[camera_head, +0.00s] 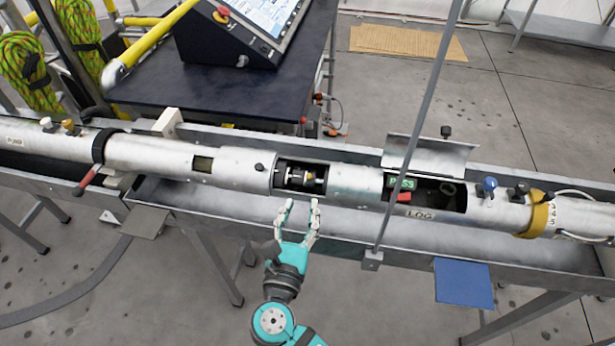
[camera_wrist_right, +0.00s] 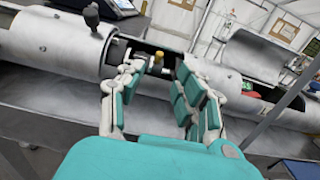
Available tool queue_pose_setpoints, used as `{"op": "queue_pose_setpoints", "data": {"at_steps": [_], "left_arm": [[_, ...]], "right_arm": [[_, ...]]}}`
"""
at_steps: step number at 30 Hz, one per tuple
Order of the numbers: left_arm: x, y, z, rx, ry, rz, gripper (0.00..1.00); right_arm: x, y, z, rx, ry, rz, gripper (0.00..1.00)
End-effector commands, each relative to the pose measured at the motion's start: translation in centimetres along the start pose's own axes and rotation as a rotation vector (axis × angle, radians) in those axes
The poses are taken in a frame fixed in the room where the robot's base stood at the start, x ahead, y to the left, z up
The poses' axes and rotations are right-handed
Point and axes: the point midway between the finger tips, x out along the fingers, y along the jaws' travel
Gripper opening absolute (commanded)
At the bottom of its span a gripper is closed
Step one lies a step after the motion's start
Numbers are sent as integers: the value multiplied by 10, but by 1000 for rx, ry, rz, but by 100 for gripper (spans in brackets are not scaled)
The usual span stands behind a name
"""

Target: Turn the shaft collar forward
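A long silver tube (camera_head: 230,166) lies across the trough. An open window in it shows a shaft assembly (camera_head: 302,178) with pale and dark rings and a small yellow part. I cannot tell for sure which ring is the collar. The yellow part (camera_wrist_right: 158,58) also shows in the right wrist view, between and beyond my fingertips. My right gripper (camera_head: 297,208) is open and empty, just in front of the window on the near side; its fingers (camera_wrist_right: 157,72) are spread apart in the wrist view. My left gripper is not in view.
A thin grey upright rod (camera_head: 420,120) stands right of my right gripper. A raised hatch (camera_head: 430,155) stands over a second opening marked LOG. A blue plate (camera_head: 463,283) sticks out at the front right. A bench with a control console (camera_head: 245,30) stands behind.

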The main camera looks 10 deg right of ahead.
Motion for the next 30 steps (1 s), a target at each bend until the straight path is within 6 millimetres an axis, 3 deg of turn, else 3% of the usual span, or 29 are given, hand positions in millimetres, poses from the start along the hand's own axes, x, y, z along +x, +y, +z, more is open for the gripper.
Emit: {"op": "queue_pose_setpoints", "data": {"at_steps": [6,12,24,30], "left_arm": [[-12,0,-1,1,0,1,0],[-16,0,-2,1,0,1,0],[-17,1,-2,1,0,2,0],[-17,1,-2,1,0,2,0]], "right_arm": [[46,0,3,-1,-3,0,35],[71,0,1,0,-1,1,35],[79,0,-1,1,2,1,35],[79,0,-1,1,2,1,10]]}}
